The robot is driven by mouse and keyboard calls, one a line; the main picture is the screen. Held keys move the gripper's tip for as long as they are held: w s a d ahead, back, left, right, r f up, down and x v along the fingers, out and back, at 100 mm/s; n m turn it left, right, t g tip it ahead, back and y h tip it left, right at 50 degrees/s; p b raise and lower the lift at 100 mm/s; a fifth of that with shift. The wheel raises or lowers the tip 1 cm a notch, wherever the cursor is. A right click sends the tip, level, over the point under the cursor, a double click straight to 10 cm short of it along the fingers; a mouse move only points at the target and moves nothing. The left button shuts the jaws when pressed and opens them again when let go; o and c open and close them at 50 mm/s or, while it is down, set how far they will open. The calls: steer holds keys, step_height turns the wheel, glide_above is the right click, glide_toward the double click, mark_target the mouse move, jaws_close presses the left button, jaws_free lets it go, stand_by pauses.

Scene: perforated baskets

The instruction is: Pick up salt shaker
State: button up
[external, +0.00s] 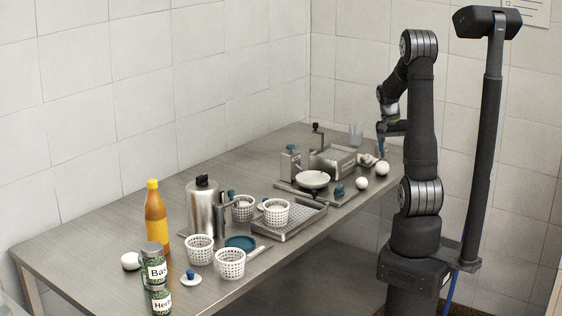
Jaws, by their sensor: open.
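My gripper (382,148) points down over the far right end of the table (120,262), close to my arm. Its jaws are open, but the fingertips are small and partly hidden by my arm. I cannot say for sure which thing is the salt shaker. A small white and blue item (367,159) lies just left of the gripper; its shape is too small to tell. A steel mill-like container (290,163) with a dark top stands further left.
White balls (382,168), a white bowl (313,179) and a glass (356,132) are near the gripper.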

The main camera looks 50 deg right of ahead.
steer(key=w+d+r+n+t+h, duration=0.1)
steer(key=w+d+r+t+h, duration=0.15)
steer(key=w+d, duration=0.45)
steer(key=w+d+r+t+h, duration=0.1)
steer(key=w+d+r, duration=0.3)
steer(key=w+d, duration=0.25)
steer(key=shift+y, duration=0.25)
steer(key=x, duration=1)
steer(key=shift+d+f, duration=0.3)
steer(key=shift+d, duration=0.05)
steer(key=shift+s+d+x, duration=0.1)
steer(key=shift+d+x, duration=0.05)
steer(key=shift+x, duration=1.4)
steer(key=shift+s+d+x, duration=0.15)
steer(key=shift+d+x, duration=0.05)
steer(key=shift+x, duration=1.35)
steer(key=shift+r, duration=0.1)
steer(key=c, duration=1.1)
steer(key=shift+r, duration=0.1)
